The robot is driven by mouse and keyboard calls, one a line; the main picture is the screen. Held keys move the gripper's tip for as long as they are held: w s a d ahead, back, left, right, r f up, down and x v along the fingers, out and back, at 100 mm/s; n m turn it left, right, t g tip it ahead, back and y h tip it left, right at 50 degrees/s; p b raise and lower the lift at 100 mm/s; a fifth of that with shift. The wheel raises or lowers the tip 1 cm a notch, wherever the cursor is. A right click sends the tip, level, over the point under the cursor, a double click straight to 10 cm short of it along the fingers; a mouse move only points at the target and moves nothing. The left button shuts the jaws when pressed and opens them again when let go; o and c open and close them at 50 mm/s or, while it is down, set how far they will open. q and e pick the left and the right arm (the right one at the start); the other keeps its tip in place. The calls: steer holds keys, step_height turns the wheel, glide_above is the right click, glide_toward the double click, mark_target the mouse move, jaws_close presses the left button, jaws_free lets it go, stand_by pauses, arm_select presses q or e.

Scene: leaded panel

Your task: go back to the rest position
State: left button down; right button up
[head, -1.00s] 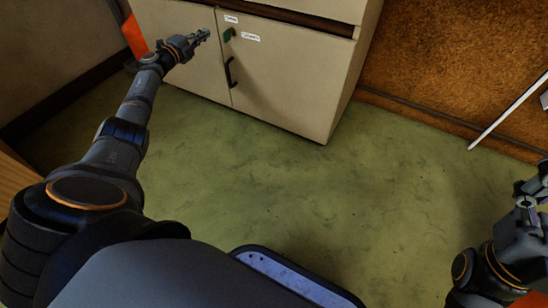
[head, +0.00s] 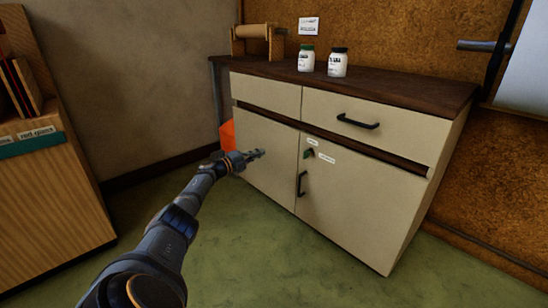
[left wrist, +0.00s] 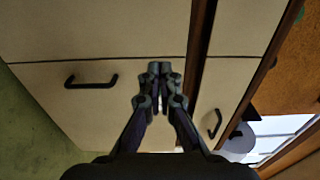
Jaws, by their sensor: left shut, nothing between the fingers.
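My left gripper (head: 258,154) is shut and empty. In the head view it shows in front of the left door of the cream cabinet (head: 350,212), with my left arm stretched out from the lower left. In the left wrist view its closed fingers (left wrist: 159,70) point at the cabinet front (left wrist: 100,30); I cannot tell how wide the gap to the door is. My right gripper is in neither current view.
The cabinet has a black door handle (head: 301,183), a green latch (head: 308,154) and a drawer handle (head: 358,122). Two jars (head: 306,58) (head: 338,62) stand on its dark top (head: 400,88). A wooden unit (head: 45,200) stands left. Green floor (head: 290,275) is clear in front.

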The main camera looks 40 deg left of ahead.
arm_select(q)
steer(key=shift+s+a, duration=0.65)
